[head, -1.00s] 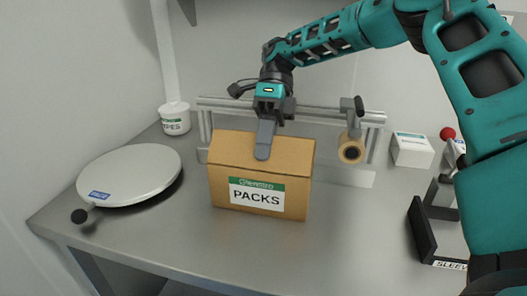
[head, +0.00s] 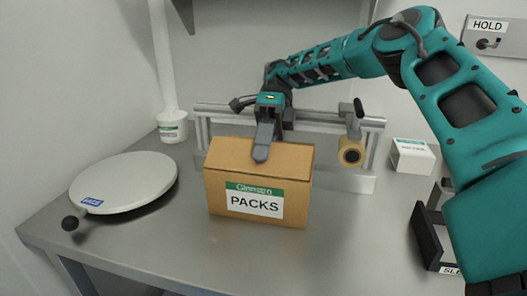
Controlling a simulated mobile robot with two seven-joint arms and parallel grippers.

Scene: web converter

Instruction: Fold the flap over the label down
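A brown cardboard box (head: 222,192) stands on the grey worktop, with a white and green label (head: 255,200) reading PACKS on its front. Its top panel (head: 226,155) looks down, almost flat, above the label; I cannot tell whether it is fully seated. My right gripper (head: 262,145) reaches in from behind and above, fingers pointing down, its tip over the top panel's middle and apparently touching it. Only one grey finger shows clearly, so its opening is unclear. My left gripper is not in view.
A metal rail frame (head: 328,116) with a tape roll (head: 351,152) stands behind the box. A round pale plate (head: 124,183) with a black knob lies left. A white tub (head: 172,127) is back left. A white carton (head: 412,156) and black holder (head: 428,238) stand right.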

